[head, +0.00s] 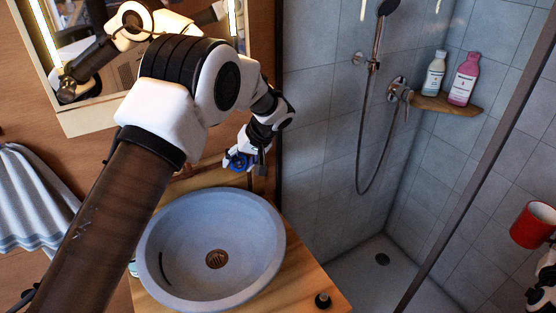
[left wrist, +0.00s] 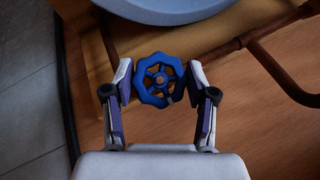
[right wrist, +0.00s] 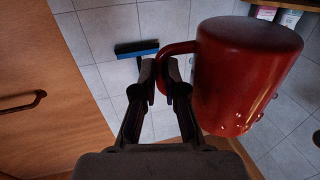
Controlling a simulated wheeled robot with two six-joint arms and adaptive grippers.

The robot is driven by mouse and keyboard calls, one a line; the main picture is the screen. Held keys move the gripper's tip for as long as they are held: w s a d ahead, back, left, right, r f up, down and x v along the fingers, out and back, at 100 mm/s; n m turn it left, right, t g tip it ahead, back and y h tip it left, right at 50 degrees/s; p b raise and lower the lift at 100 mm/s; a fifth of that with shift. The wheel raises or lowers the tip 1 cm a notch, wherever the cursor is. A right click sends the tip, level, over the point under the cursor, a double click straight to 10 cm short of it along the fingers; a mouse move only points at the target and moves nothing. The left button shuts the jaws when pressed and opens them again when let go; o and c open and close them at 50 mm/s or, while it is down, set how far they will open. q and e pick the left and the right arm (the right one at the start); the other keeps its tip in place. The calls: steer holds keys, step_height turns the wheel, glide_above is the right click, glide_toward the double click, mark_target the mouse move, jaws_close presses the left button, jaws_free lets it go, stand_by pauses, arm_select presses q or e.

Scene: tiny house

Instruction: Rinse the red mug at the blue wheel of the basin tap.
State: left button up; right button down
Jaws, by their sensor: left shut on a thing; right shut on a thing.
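The blue wheel (head: 238,162) of the basin tap is on the wall side behind the basin. My left gripper (head: 249,150) is shut on it. In the left wrist view my left fingers (left wrist: 160,92) sit at both sides of the blue wheel (left wrist: 158,80). The red mug (head: 533,226) is at the right edge of the head view, away from the basin. In the right wrist view my right gripper (right wrist: 162,80) is shut on the handle of the red mug (right wrist: 245,75). Small light spots show on the mug's side. The round basin (head: 270,215) looks empty, and I see no water stream.
The basin stands on a wooden counter (head: 308,284) with a small dark knob-like item (head: 322,300). A shower with a glass edge frame (head: 470,170) lies to the right. Two bottles stand on a corner shelf (head: 440,103). A towel (head: 35,205) hangs at left.

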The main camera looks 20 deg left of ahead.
arm_select(q)
steer(key=o, duration=1.2)
steer(key=shift+w, duration=0.15)
steer(key=v, duration=1.2)
steer(key=shift+a, duration=0.1)
steer(key=shift+f, duration=0.15)
